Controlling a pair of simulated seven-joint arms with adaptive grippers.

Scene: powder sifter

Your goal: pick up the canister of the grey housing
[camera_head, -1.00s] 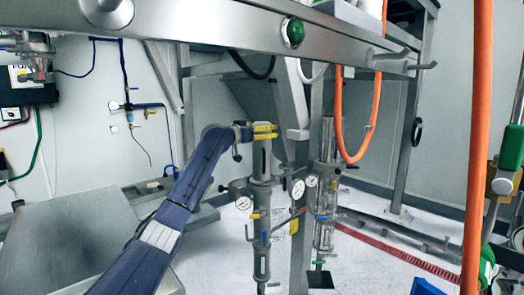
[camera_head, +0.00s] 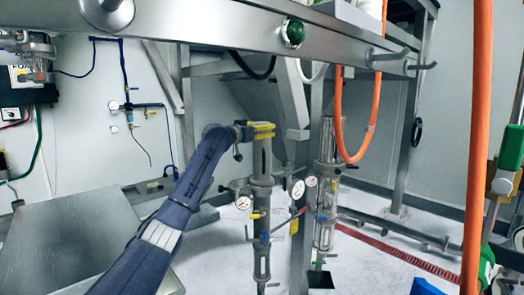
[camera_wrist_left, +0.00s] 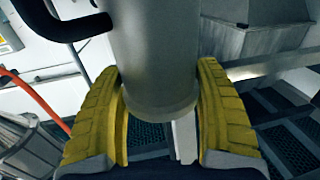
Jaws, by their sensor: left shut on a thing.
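The canister (camera_head: 262,160) is a grey upright cylinder at the top of the grey housing (camera_head: 261,198) in the middle of the head view. The housing has a pressure gauge, a yellow tag and small handles. My left gripper (camera_head: 262,130) has yellow fingers, and they are shut on the canister near its top. In the left wrist view the canister (camera_wrist_left: 155,55) stands between the two yellow fingers (camera_wrist_left: 160,118), one on each side. The lower part of the housing is not clear in that view. My right gripper is not in view.
A second, similar column with a clear tube (camera_head: 325,190) and its own gauge stands just right. A steel beam (camera_head: 250,30) crosses above. An orange hose (camera_head: 375,95) hangs at the right. A grey metal surface (camera_head: 75,235) lies at the left.

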